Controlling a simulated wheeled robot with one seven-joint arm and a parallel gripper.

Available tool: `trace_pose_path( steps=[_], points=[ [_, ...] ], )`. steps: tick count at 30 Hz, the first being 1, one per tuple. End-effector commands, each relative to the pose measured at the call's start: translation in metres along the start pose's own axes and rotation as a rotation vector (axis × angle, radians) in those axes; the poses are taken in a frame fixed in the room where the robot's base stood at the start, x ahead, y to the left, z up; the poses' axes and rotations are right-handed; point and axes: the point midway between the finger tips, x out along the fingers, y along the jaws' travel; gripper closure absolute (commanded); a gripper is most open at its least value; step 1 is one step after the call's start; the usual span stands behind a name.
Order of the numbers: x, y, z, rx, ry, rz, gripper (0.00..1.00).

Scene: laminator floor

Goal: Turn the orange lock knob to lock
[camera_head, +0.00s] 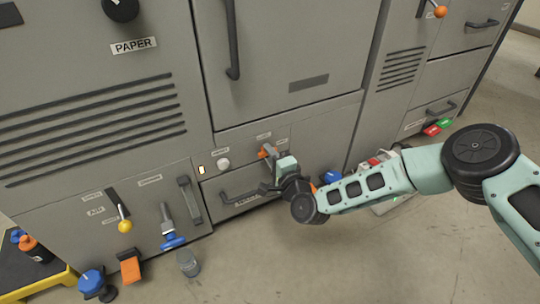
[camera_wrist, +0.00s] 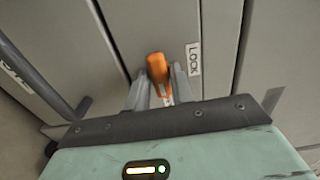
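The orange lock knob (camera_wrist: 157,68) is a short lever on the grey machine panel, with a LOCK label (camera_wrist: 194,59) to its right in the wrist view. It also shows as a small orange spot in the head view (camera_head: 263,153). My gripper (camera_wrist: 160,84) is at the knob, with one grey finger on each side of its lower part. The fingers are close to the knob, but I cannot tell whether they press on it. In the head view my gripper (camera_head: 273,156) reaches the panel from the right, and its body hides part of the panel.
A drawer handle (camera_head: 245,196) is just below my gripper. A white round button (camera_head: 223,163) is to its left. A yellow-knobbed lever (camera_head: 125,226) and a blue valve handle (camera_head: 173,241) are farther left. A grey cup (camera_head: 187,263) stands on the floor.

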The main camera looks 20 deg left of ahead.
Motion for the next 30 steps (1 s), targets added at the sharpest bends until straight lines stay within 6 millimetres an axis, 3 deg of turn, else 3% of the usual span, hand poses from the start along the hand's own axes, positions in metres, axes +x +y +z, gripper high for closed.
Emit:
trace_pose_path(
  steps=[14, 30],
  points=[
    [-0.0001, -0.0012, 0.0001, -0.134, 0.000, 0.001, 0.99],
    [-0.0005, -0.0016, 0.0005, -0.625, -0.002, 0.001, 0.99]
  ],
)
